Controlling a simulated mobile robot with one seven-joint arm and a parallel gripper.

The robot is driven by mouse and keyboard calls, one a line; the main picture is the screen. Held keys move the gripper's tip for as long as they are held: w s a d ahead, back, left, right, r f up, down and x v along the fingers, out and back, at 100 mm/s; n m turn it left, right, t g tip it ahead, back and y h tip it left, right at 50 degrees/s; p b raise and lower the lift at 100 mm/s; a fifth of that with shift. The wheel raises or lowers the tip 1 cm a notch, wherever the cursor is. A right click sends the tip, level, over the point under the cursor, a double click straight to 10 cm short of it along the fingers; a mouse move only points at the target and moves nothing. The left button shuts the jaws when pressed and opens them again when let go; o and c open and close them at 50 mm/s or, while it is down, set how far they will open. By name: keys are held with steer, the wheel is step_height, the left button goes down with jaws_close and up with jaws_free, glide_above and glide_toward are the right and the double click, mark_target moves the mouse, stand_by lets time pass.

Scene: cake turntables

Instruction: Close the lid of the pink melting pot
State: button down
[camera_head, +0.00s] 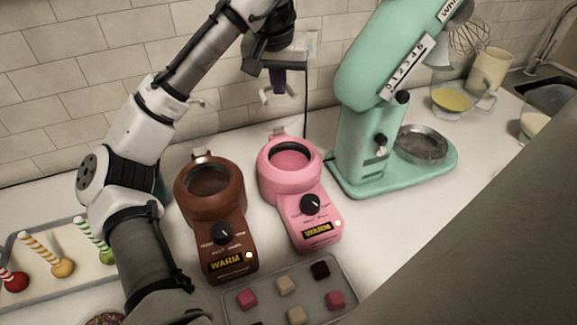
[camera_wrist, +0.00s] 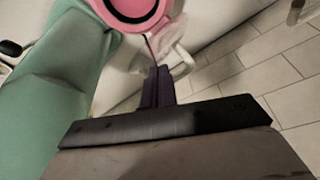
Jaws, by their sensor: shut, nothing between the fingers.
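The pink melting pot (camera_head: 275,178) stands on the counter in the head view, with its round top open and pink content visible inside. Its see-through lid (camera_head: 293,96) appears raised upright at the back of the pot, with a pale handle; its outline is faint. My gripper (camera_head: 278,90) is shut and empty, at the raised lid behind and above the pot. In the wrist view, my dark purple fingers (camera_wrist: 157,72) overlap the pale lid handle (camera_wrist: 183,60), close to the pink pot (camera_wrist: 108,14). I cannot tell whether they touch it.
A brown melting pot (camera_head: 208,207) stands left of the pink one. A mint-green stand mixer (camera_head: 357,155) rises close on the right. A tray of sweets (camera_head: 340,270) lies in front. The tiled wall (camera_head: 100,60) is close behind.

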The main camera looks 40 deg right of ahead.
steer(key=shift+s+a+f, duration=0.2)
steer(key=shift+s+f, duration=0.1)
steer(key=shift+s, duration=0.5)
steer(key=shift+s+a+f, duration=0.25)
steer(key=shift+s+f, duration=0.1)
steer(key=shift+s, duration=0.5)
steer(key=shift+s+a+f, duration=0.2)
steer(key=shift+s+f, duration=0.1)
steer(key=shift+s, duration=0.5)
steer(key=s+f+b, duration=0.1)
steer(key=f, duration=0.1)
steer(key=s+a+f, duration=0.1)
steer(key=s, duration=0.1)
steer(key=shift+s+f+b, duration=0.25)
steer(key=shift+f+b, duration=0.15)
steer(key=shift+r, duration=0.1)
step_height(320, 180, up, 7)
steer(key=s+p, duration=0.3)
steer(key=p, duration=0.3)
steer(key=shift+a+r, duration=0.2)
steer(key=shift+a, duration=0.15)
